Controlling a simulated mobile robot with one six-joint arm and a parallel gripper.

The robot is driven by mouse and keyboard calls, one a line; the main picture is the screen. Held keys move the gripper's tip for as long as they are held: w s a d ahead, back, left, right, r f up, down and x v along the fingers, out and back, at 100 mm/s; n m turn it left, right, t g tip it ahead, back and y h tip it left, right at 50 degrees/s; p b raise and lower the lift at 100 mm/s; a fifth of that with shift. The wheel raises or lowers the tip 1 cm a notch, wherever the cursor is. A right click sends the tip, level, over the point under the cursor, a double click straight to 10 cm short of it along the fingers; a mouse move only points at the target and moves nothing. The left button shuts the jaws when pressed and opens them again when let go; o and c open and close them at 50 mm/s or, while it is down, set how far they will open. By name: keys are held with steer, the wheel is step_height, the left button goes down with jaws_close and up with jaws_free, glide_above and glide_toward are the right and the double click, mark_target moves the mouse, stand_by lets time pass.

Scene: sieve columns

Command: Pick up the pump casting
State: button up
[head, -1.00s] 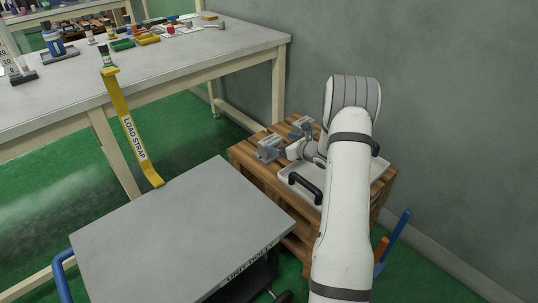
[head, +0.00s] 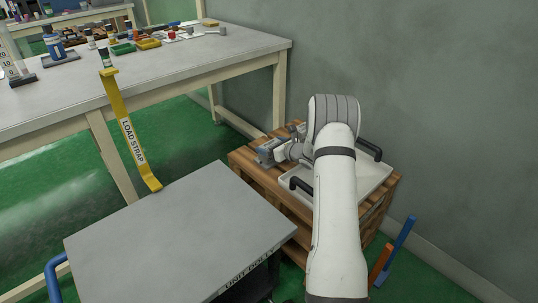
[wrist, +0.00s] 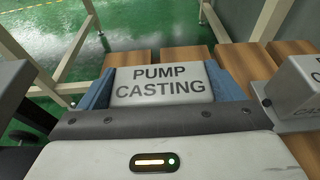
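The pump casting (wrist: 160,86) is a pale grey block with "PUMP CASTING" in dark letters, right in front of my gripper in the wrist view. My gripper (wrist: 163,80) has one blue finger on each side of the block. No clear gap shows between fingers and block, but I cannot tell whether they press on it. In the head view, my gripper (head: 277,153) is low over the wooden pallet's left part, and the casting is partly hidden by it. The underside of the casting is hidden.
A second grey block (wrist: 299,86) with cut-off lettering stands close to the right of my gripper. A white tray with black handles (head: 372,180) lies on the wooden pallet (head: 243,162). A grey-topped dolly (head: 170,235) stands in front. A yellow load strap (head: 128,130) hangs from the workbench (head: 150,70).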

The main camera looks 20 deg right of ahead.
steer(key=shift+r, duration=0.1)
steer(key=c, duration=0.8)
